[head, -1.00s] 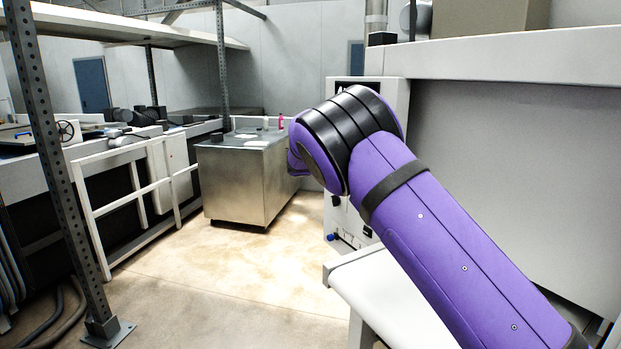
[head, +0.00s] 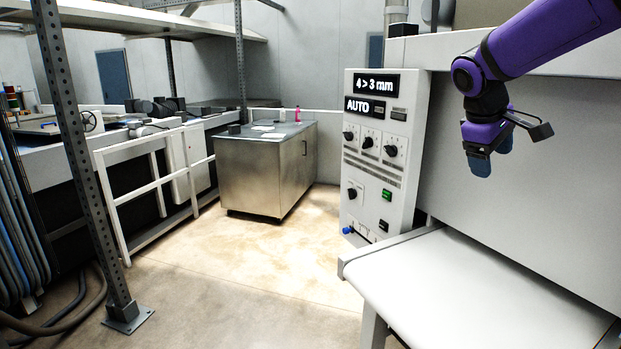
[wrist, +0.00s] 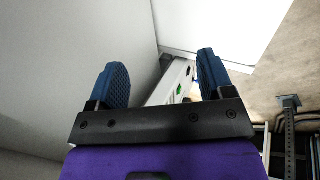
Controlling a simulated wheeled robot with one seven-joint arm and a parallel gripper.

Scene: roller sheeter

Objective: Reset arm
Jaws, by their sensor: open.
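My gripper (head: 490,164) hangs at the end of my purple arm at the upper right of the head view, above the white table of the sheeter (head: 470,285) and in front of its grey side wall. In the wrist view my gripper (wrist: 158,85) shows two blue ridged finger pads set wide apart, with nothing between them. The control panel (head: 383,180) stands left of my gripper, apart from it. Its displays read "4 > 3 mm" and "AUTO".
A steel cabinet (head: 262,172) stands at the back centre. A dark perforated post (head: 84,150) and a white rail frame (head: 150,190) stand at left. Hoses (head: 50,320) lie at lower left. The floor (head: 240,275) between is clear.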

